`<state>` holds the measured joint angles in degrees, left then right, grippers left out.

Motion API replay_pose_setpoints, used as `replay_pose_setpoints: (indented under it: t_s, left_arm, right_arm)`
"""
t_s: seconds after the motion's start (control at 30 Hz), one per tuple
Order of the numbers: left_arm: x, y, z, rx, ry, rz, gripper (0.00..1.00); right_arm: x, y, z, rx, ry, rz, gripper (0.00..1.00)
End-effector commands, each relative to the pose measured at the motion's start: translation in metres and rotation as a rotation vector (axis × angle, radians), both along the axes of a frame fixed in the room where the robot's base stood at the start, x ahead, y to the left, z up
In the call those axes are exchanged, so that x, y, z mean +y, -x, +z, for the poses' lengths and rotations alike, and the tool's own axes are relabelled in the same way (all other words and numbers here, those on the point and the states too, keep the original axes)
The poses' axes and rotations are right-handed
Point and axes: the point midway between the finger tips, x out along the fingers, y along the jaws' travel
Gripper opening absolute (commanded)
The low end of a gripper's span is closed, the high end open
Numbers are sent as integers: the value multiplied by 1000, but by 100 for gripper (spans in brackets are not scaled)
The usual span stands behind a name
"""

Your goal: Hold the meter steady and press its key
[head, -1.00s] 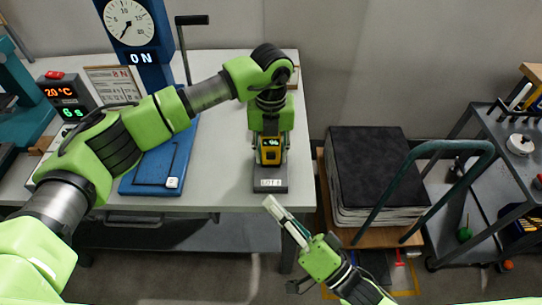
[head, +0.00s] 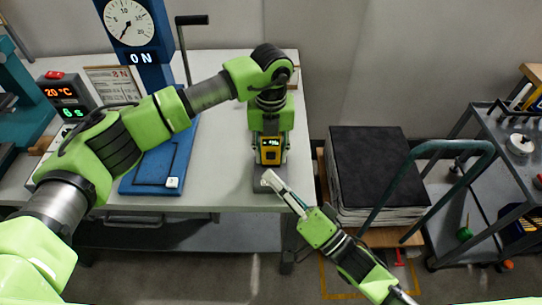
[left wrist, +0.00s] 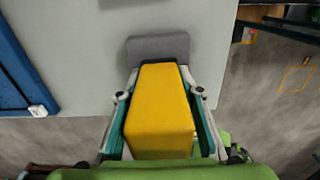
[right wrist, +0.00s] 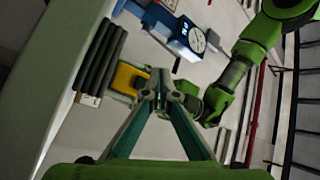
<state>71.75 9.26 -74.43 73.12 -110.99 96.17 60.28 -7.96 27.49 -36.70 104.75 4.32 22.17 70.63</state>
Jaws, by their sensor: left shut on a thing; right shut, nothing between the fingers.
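In the right wrist view the closed tips (right wrist: 160,82) are beside the yellow meter (right wrist: 127,78). The key cannot be made out.
A blue test stand (head: 160,165) with a dial stands left of the meter. A readout box (head: 66,95) is farther left. A trolley with a dark stack (head: 365,165) and green handle stands right of the table. A grey shelf cart (head: 505,150) is at far right.

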Motion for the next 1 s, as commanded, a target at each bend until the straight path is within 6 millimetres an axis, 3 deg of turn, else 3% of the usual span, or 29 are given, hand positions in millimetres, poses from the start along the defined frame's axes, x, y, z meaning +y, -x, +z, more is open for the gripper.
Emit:
replay_pose_setpoints:
  t_s: [0.3,1.0]
  left_arm:
    - [0,0,0,-1,0,0,7]
    - [0,0,0,-1,0,0,7]
  right_arm:
    - [0,-22,0,0,2,0,0]
    - [0,-23,0,1,1,0,0]
